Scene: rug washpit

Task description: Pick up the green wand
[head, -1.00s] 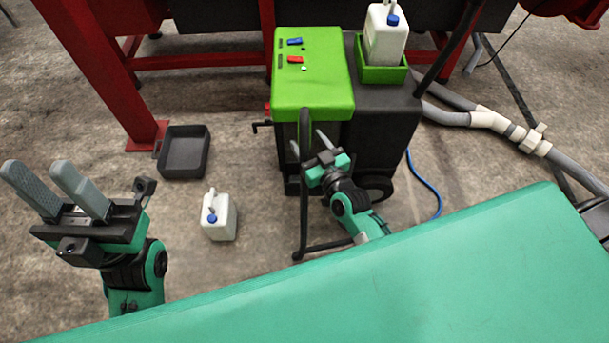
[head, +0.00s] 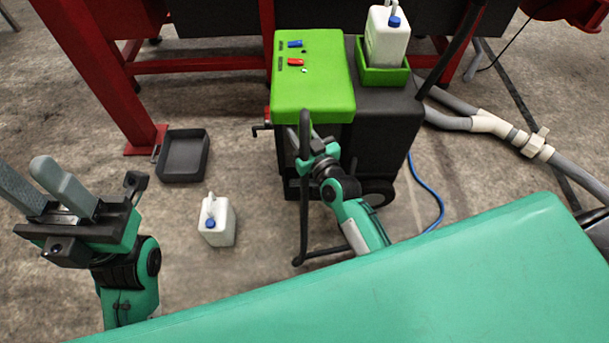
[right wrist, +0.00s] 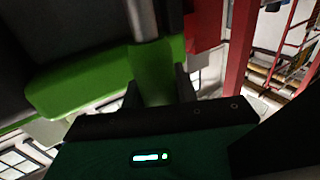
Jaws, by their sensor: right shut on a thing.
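In the right wrist view the green wand (right wrist: 152,75) has a green grip with a grey metal tube running up from it. Its grip sits between the two dark fingers of my right gripper (right wrist: 158,92), which is shut on it. In the head view my right gripper (head: 304,140) is at the front of the green-topped machine (head: 313,80), beside its black handle bar. The wand is hidden or too small to make out there. My left gripper (head: 25,172) is at the left, fingers apart and empty.
A white jug (head: 217,221) and a dark tray (head: 183,156) are on the floor left of the machine. Another white jug (head: 387,40) stands in a green holder on it. A red post (head: 95,70) is at upper left. A green surface (head: 400,285) fills the foreground.

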